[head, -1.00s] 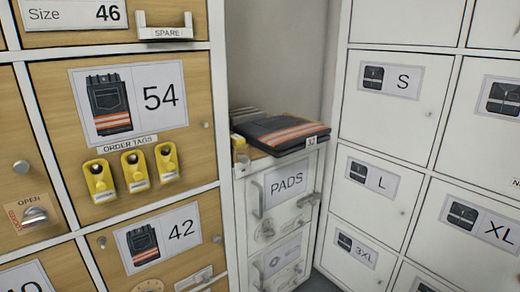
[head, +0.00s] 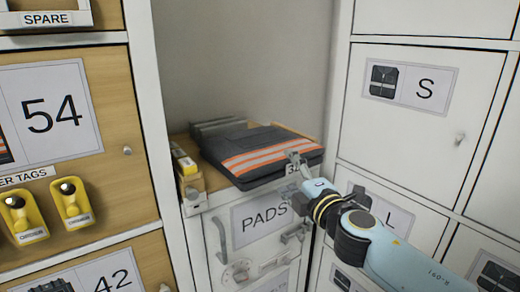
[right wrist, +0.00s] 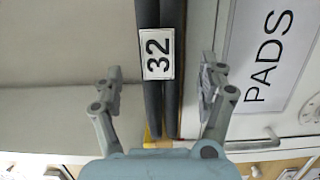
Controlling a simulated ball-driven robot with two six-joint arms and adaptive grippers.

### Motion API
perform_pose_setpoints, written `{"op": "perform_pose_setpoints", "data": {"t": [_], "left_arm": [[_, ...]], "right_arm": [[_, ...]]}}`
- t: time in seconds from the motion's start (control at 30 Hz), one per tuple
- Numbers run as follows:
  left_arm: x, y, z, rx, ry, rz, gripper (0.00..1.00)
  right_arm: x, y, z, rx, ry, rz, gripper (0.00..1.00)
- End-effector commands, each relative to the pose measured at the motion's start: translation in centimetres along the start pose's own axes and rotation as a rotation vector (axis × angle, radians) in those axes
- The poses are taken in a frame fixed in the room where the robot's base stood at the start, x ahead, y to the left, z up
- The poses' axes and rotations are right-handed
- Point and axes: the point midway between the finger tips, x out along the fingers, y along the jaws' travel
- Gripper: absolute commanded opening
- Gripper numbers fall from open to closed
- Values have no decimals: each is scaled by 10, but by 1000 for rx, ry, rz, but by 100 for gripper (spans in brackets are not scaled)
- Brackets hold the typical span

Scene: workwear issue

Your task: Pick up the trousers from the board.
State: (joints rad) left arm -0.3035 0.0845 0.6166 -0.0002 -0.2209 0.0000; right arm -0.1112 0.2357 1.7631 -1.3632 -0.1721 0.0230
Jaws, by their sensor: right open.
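The trousers (head: 252,150) are dark grey with orange and pale stripes, folded flat on a wooden board (head: 191,184) on top of the PADS cabinet. A white "32" tag (head: 293,168) hangs at their front edge. My right gripper (head: 298,163) is open at the front right corner of the trousers, by the tag. In the right wrist view the folded edge of the trousers (right wrist: 171,112), with the tag (right wrist: 158,54), lies between the spread fingers of the gripper (right wrist: 160,82), apart from both. The left gripper is out of view.
A small yellow item (head: 183,160) sits left of the trousers, and grey items (head: 218,126) lie behind them. The PADS door (head: 262,222) is below. White lockers (head: 425,130) stand close on the right, wooden lockers (head: 90,110) on the left. Above the trousers is free room.

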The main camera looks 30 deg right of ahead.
Motion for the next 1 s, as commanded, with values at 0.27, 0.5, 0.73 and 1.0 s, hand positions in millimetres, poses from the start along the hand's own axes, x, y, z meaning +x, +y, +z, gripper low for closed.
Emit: {"op": "perform_pose_setpoints", "data": {"t": [0.27,0.5,0.73,1.0], "left_arm": [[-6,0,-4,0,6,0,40],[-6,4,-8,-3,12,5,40],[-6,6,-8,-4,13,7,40],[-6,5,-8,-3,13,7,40]], "right_arm": [[41,2,-1,0,-1,1,75],[50,1,-2,1,0,-1,75],[50,1,-2,1,0,-1,57],[50,1,-2,1,0,-2,21]]}}
